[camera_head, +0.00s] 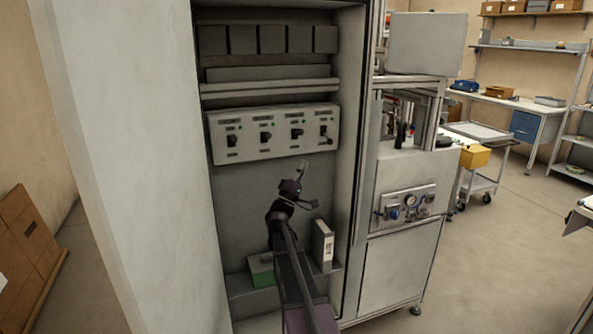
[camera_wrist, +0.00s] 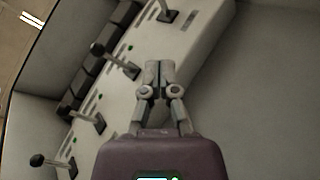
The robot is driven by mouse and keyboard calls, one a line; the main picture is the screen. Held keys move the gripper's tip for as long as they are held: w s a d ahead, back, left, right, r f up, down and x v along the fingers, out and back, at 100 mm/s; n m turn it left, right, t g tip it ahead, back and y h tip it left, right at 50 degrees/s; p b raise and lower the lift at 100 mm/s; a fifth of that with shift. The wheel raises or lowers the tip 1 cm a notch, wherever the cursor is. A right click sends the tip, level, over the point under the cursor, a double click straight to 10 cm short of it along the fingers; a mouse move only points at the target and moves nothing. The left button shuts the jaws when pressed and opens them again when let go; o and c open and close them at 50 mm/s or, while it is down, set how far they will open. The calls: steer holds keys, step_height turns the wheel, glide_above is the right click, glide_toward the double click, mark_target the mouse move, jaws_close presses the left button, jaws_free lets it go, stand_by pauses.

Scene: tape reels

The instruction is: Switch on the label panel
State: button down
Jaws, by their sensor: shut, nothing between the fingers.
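A pale switch panel (camera_head: 275,148) is fixed inside the open cabinet and carries a row of several dark lever switches. Its labels are too small to read, so I cannot tell which switch is the label panel's. The rightmost lever (camera_head: 324,132) looks different in pose from the others. In the wrist view the panel (camera_wrist: 190,45) runs diagonally, with black-knobbed levers (camera_wrist: 98,49) and small green lights beside some switches. My gripper (camera_head: 301,168) is below the panel's right part, shut and empty. Its closed fingertips show in the wrist view (camera_wrist: 159,68), apart from the levers.
A white binder (camera_head: 322,245) and a green box (camera_head: 262,271) stand on the cabinet's lower shelf. Dark modules (camera_head: 272,40) line the top. The cabinet's side walls bound the space. A machine with gauges (camera_head: 407,204) stands to the right.

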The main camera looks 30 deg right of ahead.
mark_target(327, 137)
steer(key=d+r+p, duration=0.4)
steer(key=d+r, duration=0.1)
steer(key=shift+s, duration=0.4)
steer(key=shift+s+d+r+p, duration=0.2)
steer(key=shift+s+d+p, duration=0.15)
steer(key=shift+d+p, duration=0.05)
